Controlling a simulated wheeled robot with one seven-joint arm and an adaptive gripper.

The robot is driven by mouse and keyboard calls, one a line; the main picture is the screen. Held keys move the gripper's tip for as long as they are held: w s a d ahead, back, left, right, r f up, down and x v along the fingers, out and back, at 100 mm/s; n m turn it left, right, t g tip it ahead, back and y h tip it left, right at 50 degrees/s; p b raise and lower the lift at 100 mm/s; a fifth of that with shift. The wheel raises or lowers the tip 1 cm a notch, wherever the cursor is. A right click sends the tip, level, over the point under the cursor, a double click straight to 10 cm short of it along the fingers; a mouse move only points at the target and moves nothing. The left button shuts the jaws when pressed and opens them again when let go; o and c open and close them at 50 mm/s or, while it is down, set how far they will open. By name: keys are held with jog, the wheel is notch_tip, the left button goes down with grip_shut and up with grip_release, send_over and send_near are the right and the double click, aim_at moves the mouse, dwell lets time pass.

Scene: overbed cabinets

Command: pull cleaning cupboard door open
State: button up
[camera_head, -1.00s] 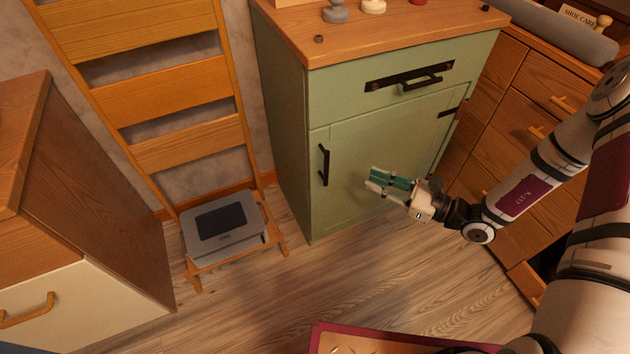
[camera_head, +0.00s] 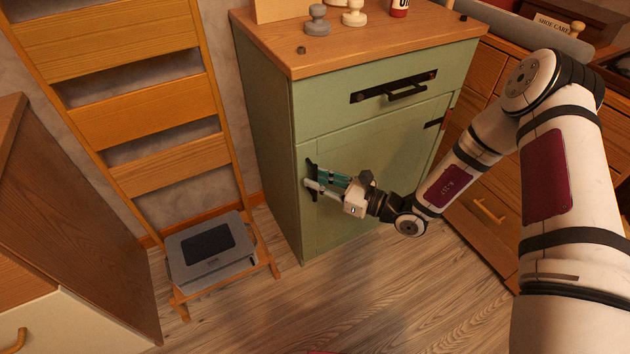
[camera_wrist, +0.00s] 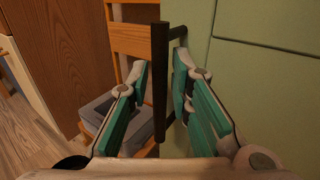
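The green cleaning cupboard door (camera_head: 370,150) is closed below a drawer with a dark handle. Its dark vertical bar handle (camera_head: 311,172) is at the door's left side, partly hidden by my gripper (camera_head: 312,182) in the head view. In the wrist view the handle (camera_wrist: 160,80) stands upright between the two teal-padded fingers of my gripper (camera_wrist: 160,88). The fingers are spread, with the handle nearer the right finger. A gap shows on the left finger's side; whether the right finger touches the handle I cannot tell.
A wooden ladder-like rack (camera_head: 130,60) with a grey device (camera_head: 210,252) at its foot stands left of the cupboard. A wooden cabinet (camera_head: 60,230) is at far left, drawers (camera_head: 480,200) at right. Floor (camera_head: 390,290) in front is clear.

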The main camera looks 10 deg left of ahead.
jog(key=shift+w+a, duration=0.2)
jog(key=shift+a, duration=0.2)
grip_shut()
jog(key=shift+s+d, duration=0.1)
jog(key=shift+s, duration=0.05)
